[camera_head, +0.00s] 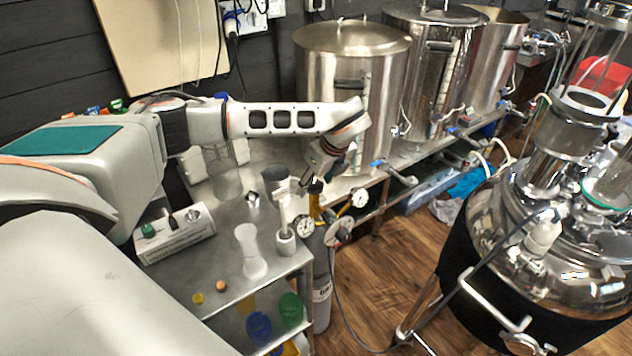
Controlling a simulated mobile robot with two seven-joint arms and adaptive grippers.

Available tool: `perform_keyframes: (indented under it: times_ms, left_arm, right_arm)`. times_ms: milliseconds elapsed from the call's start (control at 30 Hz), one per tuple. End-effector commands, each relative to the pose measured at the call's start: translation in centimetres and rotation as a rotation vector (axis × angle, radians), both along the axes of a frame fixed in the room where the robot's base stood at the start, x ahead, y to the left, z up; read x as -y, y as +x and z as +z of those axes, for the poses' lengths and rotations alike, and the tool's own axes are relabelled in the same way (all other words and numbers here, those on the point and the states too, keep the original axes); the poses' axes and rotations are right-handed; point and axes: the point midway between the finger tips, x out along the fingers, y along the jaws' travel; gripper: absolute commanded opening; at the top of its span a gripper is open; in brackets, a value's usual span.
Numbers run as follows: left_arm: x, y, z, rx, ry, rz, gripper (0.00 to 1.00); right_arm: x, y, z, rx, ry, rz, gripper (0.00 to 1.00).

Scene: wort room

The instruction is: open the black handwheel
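A gas cylinder (322,285) stands on the floor just beyond the metal table's right edge, with a brass valve and round gauges on top. A small dark knob, apparently the black handwheel (316,187), sits at the top of this valve. My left arm reaches in from the left, and my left gripper (317,181) points down right at the valve top. Its dark fingers look spread, one on the left of the knob and one on the right. Whether they touch it I cannot tell, and the gripper partly hides the knob. My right gripper is not in view.
The metal table (200,268) holds a white flask (250,252), a grey control box (175,232) and a glass jar (224,178). Steel kettles (350,90) stand behind the cylinder. A large steel vessel (540,240) is at right. Wooden floor (385,265) lies between.

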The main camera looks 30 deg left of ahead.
Motion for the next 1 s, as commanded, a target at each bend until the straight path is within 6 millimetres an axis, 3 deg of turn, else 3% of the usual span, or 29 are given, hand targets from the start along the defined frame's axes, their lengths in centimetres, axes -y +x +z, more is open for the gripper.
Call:
perform_keyframes:
  times_ms: [267, 733, 1000]
  left_arm:
    - [0.2, 0.0, 0.8, 0.003, 0.000, 0.000, 0.53]
    - [3.4, -1.0, 8.8, 0.005, 0.000, -0.002, 0.53]
    - [4.3, -1.4, 11.0, 0.001, 0.001, -0.001, 0.53]
  right_arm:
    - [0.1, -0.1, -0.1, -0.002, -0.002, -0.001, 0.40]
    - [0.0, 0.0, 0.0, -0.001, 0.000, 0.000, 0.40]
    - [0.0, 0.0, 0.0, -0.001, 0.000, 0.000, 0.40]
